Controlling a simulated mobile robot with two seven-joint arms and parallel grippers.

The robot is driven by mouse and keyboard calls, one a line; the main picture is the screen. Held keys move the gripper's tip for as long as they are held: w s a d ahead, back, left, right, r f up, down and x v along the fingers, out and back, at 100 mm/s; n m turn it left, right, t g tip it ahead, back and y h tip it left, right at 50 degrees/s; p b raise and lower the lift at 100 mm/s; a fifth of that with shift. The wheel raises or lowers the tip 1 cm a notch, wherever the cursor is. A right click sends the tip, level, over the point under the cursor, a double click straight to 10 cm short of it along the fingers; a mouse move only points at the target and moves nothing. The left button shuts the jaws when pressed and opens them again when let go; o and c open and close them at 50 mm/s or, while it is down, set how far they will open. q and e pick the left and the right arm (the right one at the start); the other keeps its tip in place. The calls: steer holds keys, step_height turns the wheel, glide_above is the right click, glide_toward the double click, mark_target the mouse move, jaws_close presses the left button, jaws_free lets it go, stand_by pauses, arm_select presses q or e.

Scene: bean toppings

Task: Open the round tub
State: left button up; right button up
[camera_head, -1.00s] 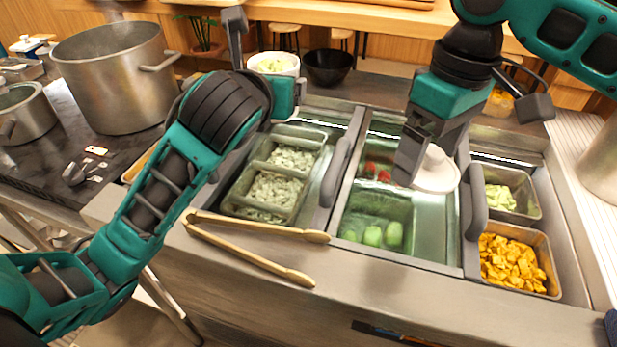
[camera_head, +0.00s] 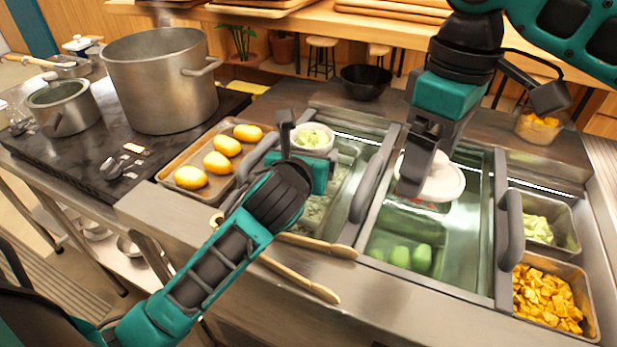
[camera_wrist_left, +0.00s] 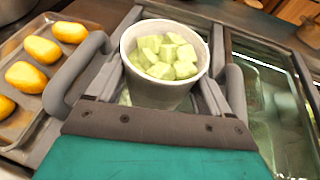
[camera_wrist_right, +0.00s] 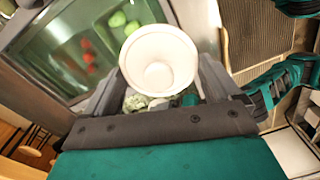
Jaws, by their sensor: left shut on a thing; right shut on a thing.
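The round tub (camera_head: 312,140) is white, open at the top and filled with pale green cubes. My left gripper (camera_head: 302,150) is shut on it and holds it upright above the left cold bin. The tub also fills the middle of the left wrist view (camera_wrist_left: 158,92), between the fingers. The white round lid (camera_head: 440,182) with a knob is apart from the tub, to its right. My right gripper (camera_head: 416,172) is shut on the lid and holds it over the middle bin. In the right wrist view, the lid (camera_wrist_right: 172,50) sits between the fingers.
Wooden tongs (camera_head: 300,285) lie on the counter's front edge. A tray (camera_head: 176,165) of yellow oval items is left of the bins. A large pot (camera_head: 160,85) stands on the dark stove. A black bowl (camera_head: 366,82) is behind the bins. Grey raised handles (camera_head: 510,225) stand between bins.

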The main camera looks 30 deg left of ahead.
arm_select(q)
step_height(320, 180, down, 5)
steer(key=shift+b, duration=0.7)
steer(key=o, duration=1.7)
steer(key=shift+f, duration=0.1)
steer(key=shift+r, duration=0.2)
steer(key=p+v, duration=0.1)
steer(key=v, duration=1.1)
